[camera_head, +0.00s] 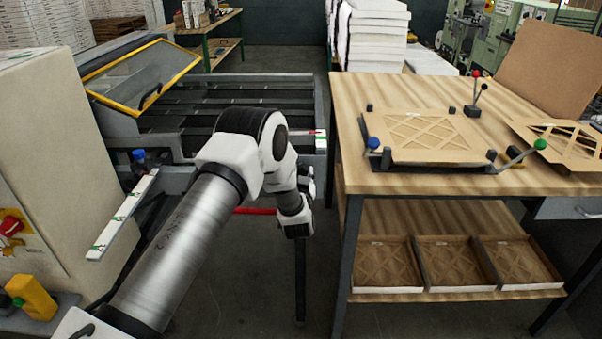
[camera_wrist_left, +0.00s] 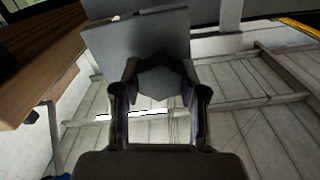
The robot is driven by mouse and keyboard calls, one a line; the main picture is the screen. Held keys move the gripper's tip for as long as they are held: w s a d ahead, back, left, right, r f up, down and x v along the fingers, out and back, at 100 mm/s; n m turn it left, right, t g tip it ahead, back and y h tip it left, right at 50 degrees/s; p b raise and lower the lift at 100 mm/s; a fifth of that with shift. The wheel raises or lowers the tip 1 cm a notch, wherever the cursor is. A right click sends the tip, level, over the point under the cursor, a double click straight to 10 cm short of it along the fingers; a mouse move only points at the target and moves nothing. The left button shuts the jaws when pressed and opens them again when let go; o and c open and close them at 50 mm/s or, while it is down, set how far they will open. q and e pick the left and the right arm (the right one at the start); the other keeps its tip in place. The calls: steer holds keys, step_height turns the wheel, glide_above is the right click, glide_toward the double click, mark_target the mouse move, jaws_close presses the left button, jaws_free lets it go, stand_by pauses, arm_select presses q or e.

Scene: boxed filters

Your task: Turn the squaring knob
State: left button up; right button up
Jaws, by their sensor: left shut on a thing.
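My left gripper (camera_head: 306,186) is in the head view at the right end of the grey machine, beside the wooden table's left edge. In the left wrist view, its two dark fingers (camera_wrist_left: 164,92) are closed on both sides of a dark grey, faceted knob (camera_wrist_left: 160,80). The knob sits in front of a flat grey plate (camera_wrist_left: 140,38). In the head view my wrist and gripper hide the knob. How far it is turned cannot be told. My right gripper is not in view.
The wooden table (camera_head: 355,95) stands close to the right of my left gripper. It bears a fixture with a cardboard-framed filter (camera_head: 425,138) and colored ball levers. Open boxes (camera_head: 385,265) lie on its lower shelf. A yellow-framed guard (camera_head: 145,75) is at the left.

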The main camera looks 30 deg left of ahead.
arm_select(q)
steer(key=shift+f+n+b, duration=0.1)
steer(key=shift+n+b, duration=0.7)
steer(key=shift+b, duration=0.2)
steer(key=n+b, duration=0.8)
steer(key=b, duration=0.1)
steer(key=shift+a+f+n, duration=0.1)
steer(key=shift+f+n, duration=0.05)
steer(key=shift+n, duration=0.25)
steer(key=n+b, duration=0.7)
steer(key=b, duration=0.2)
steer(key=shift+n, duration=0.4)
steer(key=shift+r+n+b, duration=0.25)
steer(key=shift+n+b, duration=0.85)
steer(key=shift+b, duration=0.15)
steer(key=o, duration=1.2)
steer(key=shift+c, duration=0.2)
